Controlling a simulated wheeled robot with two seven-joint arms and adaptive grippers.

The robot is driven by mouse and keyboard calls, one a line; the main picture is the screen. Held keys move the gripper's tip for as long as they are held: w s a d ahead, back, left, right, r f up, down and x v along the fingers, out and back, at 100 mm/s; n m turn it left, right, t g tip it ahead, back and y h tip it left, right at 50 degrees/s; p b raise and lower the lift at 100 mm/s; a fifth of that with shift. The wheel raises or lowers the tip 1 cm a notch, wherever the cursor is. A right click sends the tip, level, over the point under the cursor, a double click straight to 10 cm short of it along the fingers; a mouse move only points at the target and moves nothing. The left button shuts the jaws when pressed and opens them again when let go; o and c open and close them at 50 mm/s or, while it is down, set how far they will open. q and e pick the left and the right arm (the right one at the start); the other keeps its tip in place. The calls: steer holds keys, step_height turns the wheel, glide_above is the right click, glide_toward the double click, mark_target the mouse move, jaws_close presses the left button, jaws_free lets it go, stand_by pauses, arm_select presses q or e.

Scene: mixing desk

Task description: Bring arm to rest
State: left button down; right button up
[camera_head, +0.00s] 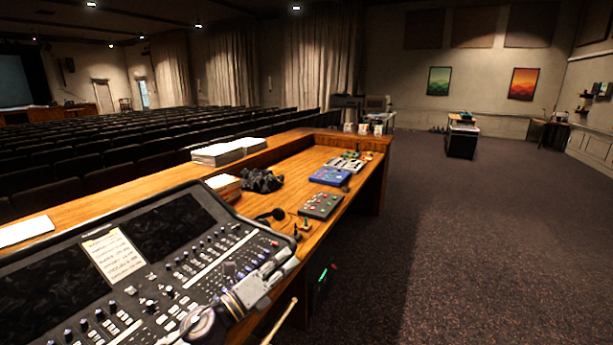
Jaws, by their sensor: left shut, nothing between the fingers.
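My left gripper (282,259) is in the lower middle of the head view. Its grey fingers are shut with nothing between them. It is over the right front part of the black mixing console (225,262), close to the desk's right edge. Whether it touches the console I cannot tell. My right gripper is not in view.
The wooden desk (290,163) carries a paper stack (218,152), a dark bundle (262,181), a blue box (330,176), a button box (321,205) and several cups at its far end. A note sheet (113,255) lies on the console. Open carpet (480,250) lies right of the desk.

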arm_select(q)
steer(key=s+a+f+n+y, duration=0.4)
steer(key=a+f+n+y, duration=0.9)
steer(key=n, duration=1)
steer(key=s+a+f+n+g, duration=0.1)
steer(key=s+f+n+g, duration=0.3)
steer(key=s, duration=0.4)
steer(key=s+a+f+n+g+y, duration=0.1)
steer(key=s+a+f+n+g, duration=0.15)
steer(key=s+f, duration=0.35)
steer(key=s+a+f+n+g, duration=0.1)
steer(key=s+f+n+g, duration=0.3)
steer(key=s, duration=0.5)
step_height(320, 180, down, 34)
steer(key=s+m+g, duration=0.2)
steer(key=s, duration=0.1)
steer(key=s+a+f, duration=0.2)
steer(key=s+f, duration=0.7)
steer(key=s, duration=0.1)
steer(key=s+a+f+g, duration=0.1)
steer(key=s+f, duration=0.9)
steer(key=s, duration=0.1)
steer(key=shift+s+a+y, duration=0.25)
steer(key=shift+a+y, duration=0.05)
steer(key=shift+a, duration=0.05)
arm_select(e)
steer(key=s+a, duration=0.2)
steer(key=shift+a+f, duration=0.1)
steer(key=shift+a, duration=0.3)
